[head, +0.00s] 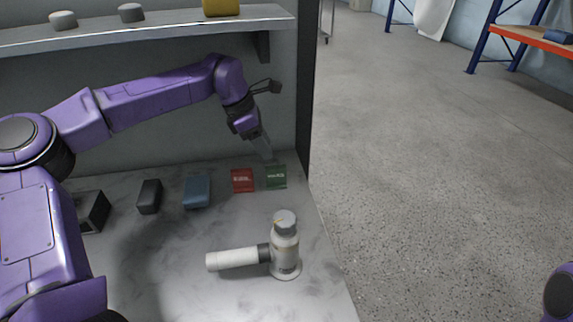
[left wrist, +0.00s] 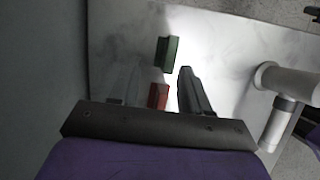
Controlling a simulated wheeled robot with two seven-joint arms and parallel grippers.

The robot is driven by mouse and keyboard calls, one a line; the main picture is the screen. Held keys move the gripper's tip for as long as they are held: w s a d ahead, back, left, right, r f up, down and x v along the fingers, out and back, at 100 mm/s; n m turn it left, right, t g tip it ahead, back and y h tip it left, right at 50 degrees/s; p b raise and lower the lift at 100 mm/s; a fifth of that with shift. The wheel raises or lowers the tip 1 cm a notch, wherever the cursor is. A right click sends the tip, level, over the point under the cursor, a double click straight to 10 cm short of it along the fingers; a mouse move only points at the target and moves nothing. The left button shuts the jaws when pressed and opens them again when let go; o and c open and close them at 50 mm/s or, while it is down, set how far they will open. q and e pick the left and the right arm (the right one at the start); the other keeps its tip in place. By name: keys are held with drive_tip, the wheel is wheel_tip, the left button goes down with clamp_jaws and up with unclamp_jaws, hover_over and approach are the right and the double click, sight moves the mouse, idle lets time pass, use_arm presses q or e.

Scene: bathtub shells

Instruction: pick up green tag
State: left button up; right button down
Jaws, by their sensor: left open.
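The green tag (head: 276,177) stands at the back right of the marble-like counter, beside the red tag (head: 242,180). My left gripper (head: 266,155) is just above and behind the green tag, pointing down. In the left wrist view the green tag (left wrist: 168,54) lies beyond the open fingertips (left wrist: 158,76), and the red tag (left wrist: 158,95) shows between the fingers, nearer the palm. The left gripper is open and empty. I cannot tell the exact height of the fingertips over the tag. My right gripper is not in view.
A white pipe fitting (head: 285,250) stands on the counter (head: 180,280) in front. A blue block (head: 197,191), a dark block (head: 149,196) and a black box (head: 92,211) sit to the left. A shelf (head: 160,31) with small objects overhangs the back. The counter's right edge drops to open floor.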

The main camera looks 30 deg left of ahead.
sight(275, 167)
use_arm(q)
drive_tip(key=f, duration=0.1)
drive_tip(key=d+f, duration=0.1)
drive_tip(key=f, duration=0.1)
drive_tip(key=shift+s+d+f, duration=0.15)
drive_tip(key=shift+s+d, duration=0.1)
drive_tip(key=shift+s, duration=0.05)
drive_tip(key=x, duration=0.2)
drive_tip(key=p+x, duration=0.1)
drive_tip(key=x, duration=0.2)
drive_tip(key=shift+d+f, duration=0.2)
drive_tip(key=shift+d, duration=0.15)
drive_tip(key=shift+f, duration=0.1)
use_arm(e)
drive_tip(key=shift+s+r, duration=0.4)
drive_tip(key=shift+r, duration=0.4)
use_arm(q)
clamp_jaws()
